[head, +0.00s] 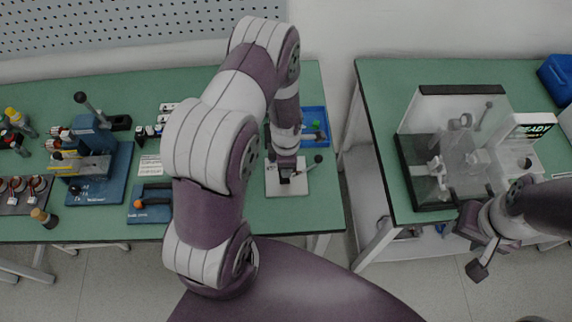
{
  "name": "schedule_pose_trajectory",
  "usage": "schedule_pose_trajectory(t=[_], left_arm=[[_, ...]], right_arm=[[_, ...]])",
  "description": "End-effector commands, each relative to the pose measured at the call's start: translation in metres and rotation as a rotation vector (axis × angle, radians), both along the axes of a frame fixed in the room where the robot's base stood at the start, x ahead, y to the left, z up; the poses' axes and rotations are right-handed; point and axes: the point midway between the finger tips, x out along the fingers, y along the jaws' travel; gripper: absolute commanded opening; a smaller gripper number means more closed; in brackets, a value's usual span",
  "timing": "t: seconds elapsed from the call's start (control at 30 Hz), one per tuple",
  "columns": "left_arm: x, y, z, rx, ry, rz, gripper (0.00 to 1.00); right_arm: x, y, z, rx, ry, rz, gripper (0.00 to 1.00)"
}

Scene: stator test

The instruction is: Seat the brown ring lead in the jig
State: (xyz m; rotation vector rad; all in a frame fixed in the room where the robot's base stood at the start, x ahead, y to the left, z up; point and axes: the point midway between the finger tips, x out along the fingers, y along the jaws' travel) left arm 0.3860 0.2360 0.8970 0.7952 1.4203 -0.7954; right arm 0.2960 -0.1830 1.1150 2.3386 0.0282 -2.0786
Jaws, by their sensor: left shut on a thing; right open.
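A pale square plate with a black-knobbed lever (299,186), which looks like the jig, lies near the front edge of the left green table. My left gripper (286,178) points down over the plate, at or just above it. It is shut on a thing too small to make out. I cannot pick out the brown ring lead; the gripper and arm hide part of that spot. My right gripper (474,251) is open and empty, in front of the right table's front edge.
A blue tray (314,113) stands just behind the plate. A blue-based lever press (95,150), tools and small parts fill the table's left. The right table holds a clear-covered tester (425,95) and a READY display (533,130). A gap separates the tables.

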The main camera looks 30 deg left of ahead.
Motion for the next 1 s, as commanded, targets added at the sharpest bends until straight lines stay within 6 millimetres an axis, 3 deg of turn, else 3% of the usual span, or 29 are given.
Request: schedule_pose_trajectory(t=[1.0], left_arm=[[-0.0001,0.0002,-0.0076,-0.001,0.001,0.0,0.0]], right_arm=[[-0.0001,0.0,-0.0036,0.0,0.0,0.0,0.5]])
